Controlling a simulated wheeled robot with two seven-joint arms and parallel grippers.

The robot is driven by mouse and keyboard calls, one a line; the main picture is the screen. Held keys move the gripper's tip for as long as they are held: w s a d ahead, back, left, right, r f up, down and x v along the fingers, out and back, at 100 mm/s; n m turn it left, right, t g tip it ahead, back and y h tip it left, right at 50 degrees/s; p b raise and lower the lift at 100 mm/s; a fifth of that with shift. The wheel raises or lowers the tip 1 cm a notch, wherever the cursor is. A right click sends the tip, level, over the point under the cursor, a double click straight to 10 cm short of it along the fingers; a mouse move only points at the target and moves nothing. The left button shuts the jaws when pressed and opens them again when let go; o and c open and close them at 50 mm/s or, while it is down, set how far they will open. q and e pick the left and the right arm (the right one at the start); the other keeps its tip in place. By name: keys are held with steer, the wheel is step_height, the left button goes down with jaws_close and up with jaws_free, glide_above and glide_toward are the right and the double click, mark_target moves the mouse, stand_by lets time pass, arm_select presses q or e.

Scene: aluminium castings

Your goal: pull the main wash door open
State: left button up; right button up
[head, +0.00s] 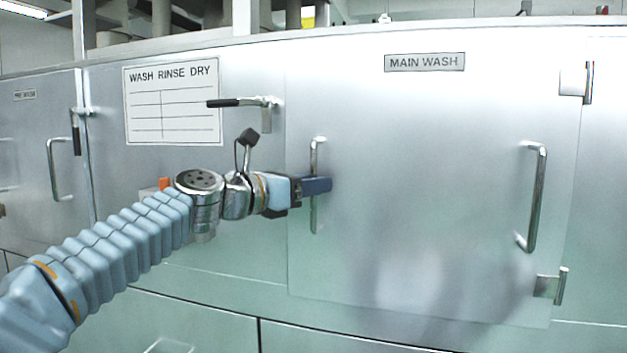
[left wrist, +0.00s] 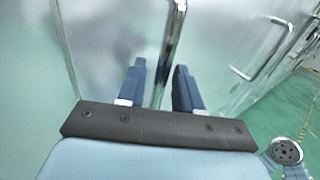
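The main wash door (head: 420,180) is a large brushed-metal panel labelled "MAIN WASH". It looks closed, lying in line with the cabinet front. A vertical bar handle (head: 316,218) stands near its left edge, and a second bar handle (head: 536,200) near its right side. My left gripper (head: 318,186) is at the left handle. In the left wrist view its two blue fingers (left wrist: 162,88) stand apart on either side of the handle bar (left wrist: 172,45), with visible space between them. The gripper partly hides the bar's middle in the head view. My right gripper is not in view.
A lever latch (head: 245,102) with a black grip points left, above and left of the door. Hinges (head: 550,287) are on the door's right edge. A wash-rinse-dry sign (head: 172,104) and another door handle (head: 58,170) are farther left. Green floor (left wrist: 290,110) shows at right.

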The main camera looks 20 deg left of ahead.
arm_select(q)
steer(key=shift+w+d, duration=0.2)
steer(key=shift+w, duration=0.1)
jaws_close()
